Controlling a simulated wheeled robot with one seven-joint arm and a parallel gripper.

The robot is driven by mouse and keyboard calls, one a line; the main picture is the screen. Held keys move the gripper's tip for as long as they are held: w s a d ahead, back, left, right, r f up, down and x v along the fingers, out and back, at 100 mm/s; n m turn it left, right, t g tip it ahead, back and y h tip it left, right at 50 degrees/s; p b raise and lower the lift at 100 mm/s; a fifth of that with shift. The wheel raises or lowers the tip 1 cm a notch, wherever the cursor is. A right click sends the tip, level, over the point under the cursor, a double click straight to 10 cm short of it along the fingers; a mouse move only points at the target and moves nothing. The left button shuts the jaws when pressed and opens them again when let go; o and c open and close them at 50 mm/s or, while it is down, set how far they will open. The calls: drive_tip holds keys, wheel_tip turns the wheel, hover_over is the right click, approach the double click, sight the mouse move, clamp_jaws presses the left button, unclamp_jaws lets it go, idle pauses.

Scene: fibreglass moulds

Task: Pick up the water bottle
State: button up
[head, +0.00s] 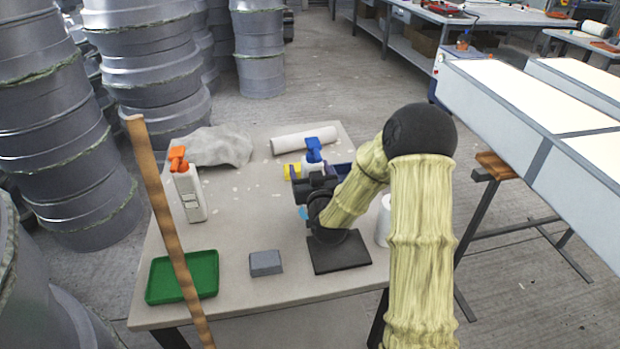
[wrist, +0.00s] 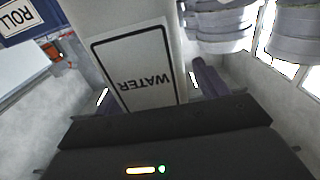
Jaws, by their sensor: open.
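The water bottle is white, with a black-framed label reading WATER (wrist: 135,65) that fills the middle of the wrist view. In the head view, a white bottle with a blue spray top (head: 314,153) stands on the table beside my gripper (head: 316,190); its lower part is hidden by the gripper. My gripper is open. In the wrist view its dark fingers lie on either side of the bottle, with a gap visible at the right finger. Whether the left finger touches the bottle I cannot tell.
The table (head: 235,235) also holds an orange-topped white bottle (head: 190,190), a green tray (head: 183,277), a grey block (head: 265,263), a white roll (head: 303,139) and a crumpled grey cloth (head: 215,146). A dark blue box marked ROLL (wrist: 25,18) is close by. A brown pole (head: 165,225) crosses the table's left side.

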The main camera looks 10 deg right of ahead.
sight(311, 138)
drive_tip(key=shift+d, duration=0.1)
idle(0.4)
drive_tip(key=c, duration=1.2)
wheel_tip(311, 138, up, 10)
drive_tip(key=shift+s+r+p, duration=0.1)
drive_tip(key=shift+p, duration=0.65)
